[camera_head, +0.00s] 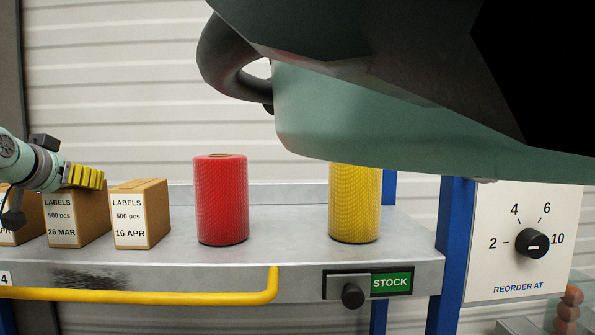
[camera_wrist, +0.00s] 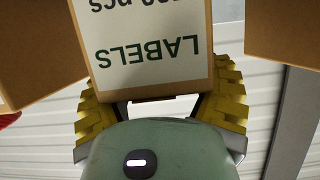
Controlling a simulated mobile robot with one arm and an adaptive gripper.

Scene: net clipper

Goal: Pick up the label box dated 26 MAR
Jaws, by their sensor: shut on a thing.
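The label box dated 26 MAR (camera_head: 62,228) is a brown carton with a white label on the metal shelf. It is between another label box at the left and the 16 APR box. My gripper (camera_head: 86,177) has yellow ribbed fingers and is at the top of the 26 MAR box. In the wrist view the label box (camera_wrist: 145,50) shows upside down between the two yellow fingers of my gripper (camera_wrist: 160,100), which is shut on it. Its date is out of the wrist view. I cannot tell whether the box is lifted off the shelf.
The 16 APR box (camera_head: 142,213) stands close at the right, and another label box (camera_head: 28,220) close at the left. A red roll (camera_head: 221,200) and a yellow roll (camera_head: 354,205) stand further right. A yellow rail (camera_head: 140,296) runs along the shelf (camera_head: 290,225) front.

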